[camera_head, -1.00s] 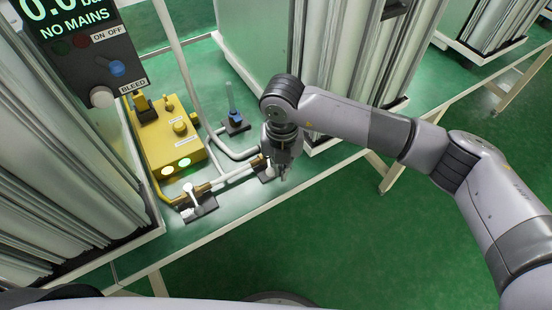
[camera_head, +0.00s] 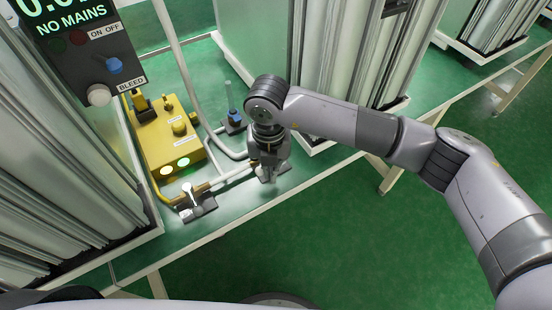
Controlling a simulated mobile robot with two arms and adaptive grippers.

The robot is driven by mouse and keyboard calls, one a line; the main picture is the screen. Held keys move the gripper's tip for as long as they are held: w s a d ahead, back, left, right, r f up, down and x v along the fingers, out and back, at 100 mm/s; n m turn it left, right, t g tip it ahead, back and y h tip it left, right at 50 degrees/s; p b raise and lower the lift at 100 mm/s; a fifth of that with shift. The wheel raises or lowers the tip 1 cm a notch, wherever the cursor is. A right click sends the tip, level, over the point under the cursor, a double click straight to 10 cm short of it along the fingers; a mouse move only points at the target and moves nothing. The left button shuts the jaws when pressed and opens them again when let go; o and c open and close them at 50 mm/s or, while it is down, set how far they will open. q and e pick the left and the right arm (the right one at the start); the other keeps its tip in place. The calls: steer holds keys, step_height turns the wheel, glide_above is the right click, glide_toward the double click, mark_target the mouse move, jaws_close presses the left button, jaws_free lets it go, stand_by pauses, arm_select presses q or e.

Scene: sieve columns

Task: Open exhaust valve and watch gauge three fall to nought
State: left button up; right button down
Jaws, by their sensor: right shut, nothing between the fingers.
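My right gripper (camera_head: 267,177) points down over the green bench, shut with nothing between its fingers. It hides most of a small valve at the right end of the white pipe (camera_head: 232,176); whether it touches that valve I cannot tell. Another valve with a white handle (camera_head: 187,191) stands on a dark base by the yellow box. A blue-topped valve (camera_head: 235,116) stands further back. I cannot tell which is the exhaust valve. A dark panel (camera_head: 85,60) at upper left shows a cut-off green reading and "NO MAINS"; no gauge marked three is legible. My left gripper is out of view.
The panel has a blue knob (camera_head: 114,66) and a pale knob (camera_head: 99,95) beside "BLEED". Tall columns (camera_head: 335,60) stand behind my arm. White pipes cross the bench. Its front strip is clear.

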mark_target(256, 170)
steer(key=shift+s+a, duration=0.1)
steer(key=shift+a, duration=0.35)
steer(key=shift+a+b, duration=0.45)
steer(key=shift+a, duration=0.5)
steer(key=shift+a+f+b, duration=0.1)
steer(key=shift+a+b, duration=0.15)
steer(key=shift+b, duration=0.1)
steer(key=shift+w+a, duration=0.25)
steer(key=shift+a, duration=0.25)
